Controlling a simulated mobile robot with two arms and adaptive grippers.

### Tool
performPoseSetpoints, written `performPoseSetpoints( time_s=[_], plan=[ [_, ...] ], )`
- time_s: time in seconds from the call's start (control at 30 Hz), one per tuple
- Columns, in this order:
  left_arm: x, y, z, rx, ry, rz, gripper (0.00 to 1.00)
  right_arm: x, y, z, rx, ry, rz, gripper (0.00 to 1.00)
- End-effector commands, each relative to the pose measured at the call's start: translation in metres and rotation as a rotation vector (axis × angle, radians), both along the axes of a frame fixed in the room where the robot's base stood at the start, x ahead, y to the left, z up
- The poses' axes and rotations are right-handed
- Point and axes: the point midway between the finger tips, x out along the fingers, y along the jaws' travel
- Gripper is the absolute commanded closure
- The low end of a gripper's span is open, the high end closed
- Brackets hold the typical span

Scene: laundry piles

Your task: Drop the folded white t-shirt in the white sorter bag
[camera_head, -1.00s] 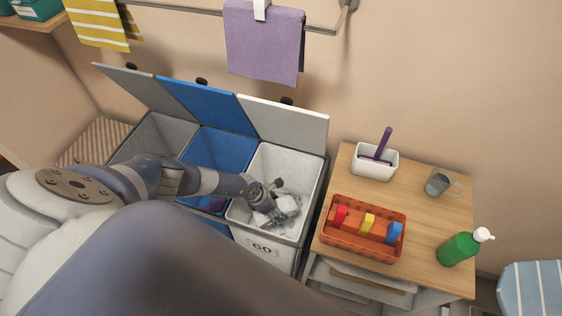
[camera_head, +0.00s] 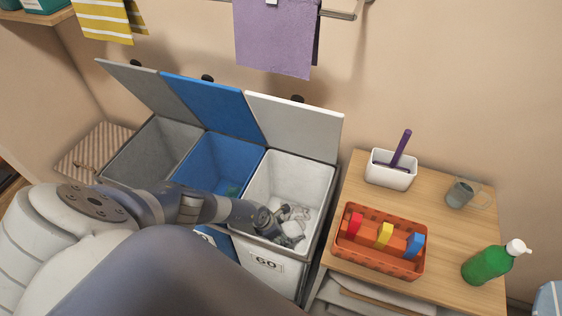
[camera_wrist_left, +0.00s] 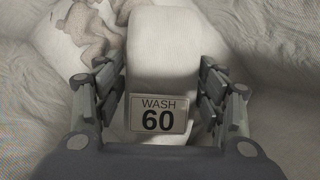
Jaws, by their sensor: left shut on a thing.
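The white sorter bag (camera_head: 292,175) is the right one of three compartments, with its white lid (camera_head: 296,128) raised and a "60" label on its front. My left gripper (camera_head: 277,222) reaches down inside its opening. In the left wrist view my left gripper (camera_wrist_left: 160,82) is shut on the folded white t-shirt (camera_wrist_left: 163,50), a thick white bundle with a "WASH 60" tag (camera_wrist_left: 158,114) between the fingers. White cloth lies around and below it. In the head view the t-shirt is hard to separate from the white laundry (camera_head: 296,216) in the bag. My right gripper is not in view.
Grey (camera_head: 150,150) and blue (camera_head: 215,160) compartments stand open to the left. A wooden-topped cabinet (camera_head: 445,240) stands close on the right with an orange caddy (camera_head: 382,262), a white holder, a grey mug and a green bottle. A printed cloth (camera_wrist_left: 85,30) lies beside the bundle.

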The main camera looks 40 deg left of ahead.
Motion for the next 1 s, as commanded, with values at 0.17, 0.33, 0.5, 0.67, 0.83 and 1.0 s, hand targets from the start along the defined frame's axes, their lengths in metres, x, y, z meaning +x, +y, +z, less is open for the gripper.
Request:
performPoseSetpoints(
  time_s=[0.17,0.33,0.5,0.67,0.83,1.0],
  plan=[
    [0.0,0.0,-0.021,-0.001,-0.001,0.0,0.67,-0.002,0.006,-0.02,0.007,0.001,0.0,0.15],
    [0.0,0.0,-0.018,0.0,-0.001,-0.001,0.67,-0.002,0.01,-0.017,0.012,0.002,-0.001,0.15],
    [0.0,0.0,-0.022,0.0,0.0,-0.001,0.67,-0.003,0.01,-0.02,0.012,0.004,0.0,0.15],
    [0.0,0.0,-0.027,0.0,0.0,0.0,0.67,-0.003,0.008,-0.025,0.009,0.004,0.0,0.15],
    [0.0,0.0,-0.032,0.0,0.0,0.0,0.67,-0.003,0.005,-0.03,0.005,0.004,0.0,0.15],
    [0.0,0.0,-0.031,0.0,0.0,0.0,0.19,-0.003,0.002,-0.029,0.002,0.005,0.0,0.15]
  ],
)
